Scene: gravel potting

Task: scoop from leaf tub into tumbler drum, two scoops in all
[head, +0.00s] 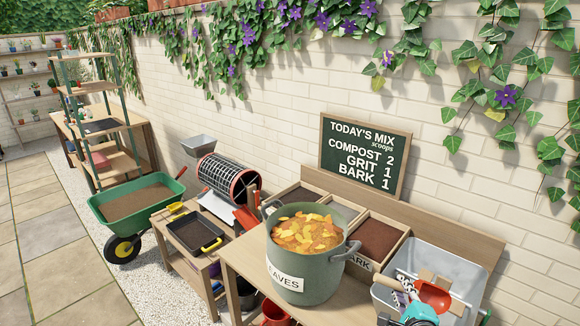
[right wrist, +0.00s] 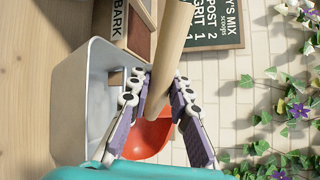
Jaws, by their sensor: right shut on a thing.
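The leaf tub (head: 306,280) is a big grey-green pot with a LEAVES label, heaped with yellow and orange leaves (head: 305,232), on the wooden bench. The tumbler drum (head: 229,181), a dark mesh cylinder with red rims, stands further back to the left. My right gripper (head: 412,291) is at the lower right, by a grey metal bin. It is shut on the wooden handle (right wrist: 172,45) of a red scoop (head: 434,295). The scoop's red bowl (right wrist: 150,138) shows between the fingers in the right wrist view; its contents cannot be made out. My left gripper is not in view.
The grey bin (head: 465,277) is right of the tub. Wooden compartments (head: 378,238), one labelled BARK, line the back of the bench. A chalkboard (head: 365,157) leans on the wall. A black tray (head: 194,234) and a green wheelbarrow (head: 137,205) are at left.

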